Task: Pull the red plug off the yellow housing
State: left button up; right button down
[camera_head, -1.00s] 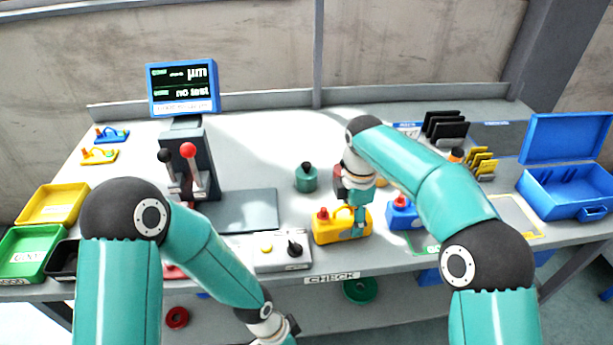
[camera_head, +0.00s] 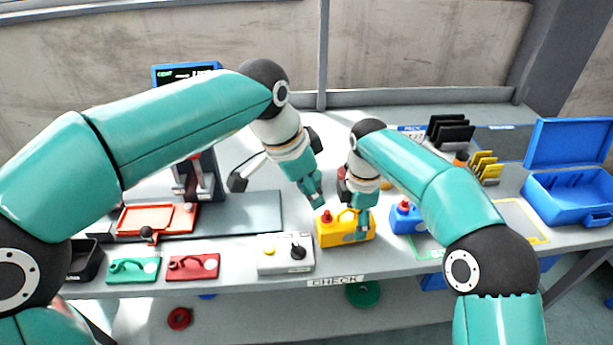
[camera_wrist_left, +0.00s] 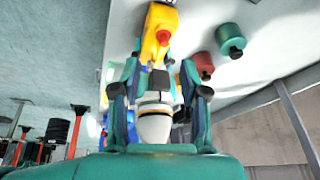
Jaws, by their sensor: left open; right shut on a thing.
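The yellow housing (camera_head: 336,238) stands near the front edge of the bench in the head view. The red plug (camera_head: 326,216) sits at its left end, and it also shows in the left wrist view (camera_wrist_left: 163,37) on the yellow housing (camera_wrist_left: 158,20). My right gripper (camera_head: 361,228) is shut on the right part of the yellow housing. My left gripper (camera_head: 318,199) is open just above and behind the red plug, apart from it. In the left wrist view the plug lies beyond the open fingers.
A blue housing with a red plug (camera_head: 405,213) stands close to the right. A grey control box (camera_head: 286,256) is to the left at the front. Green (camera_head: 133,270) and red (camera_head: 193,267) plates lie further left. An open blue case (camera_head: 567,195) is at the far right.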

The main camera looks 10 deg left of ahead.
aim_at(327, 212)
pick_arm(q)
jog(key=shift+n+h, duration=0.3)
jog(key=shift+n, duration=0.5)
jog(key=x, duration=0.3)
jog(key=w+x, duration=0.1)
jog(key=x, duration=0.6)
jog(key=shift+w+d+f, duration=0.15)
jog(key=shift+w+d, duration=0.05)
jog(key=shift+w, duration=0.15)
grip_shut()
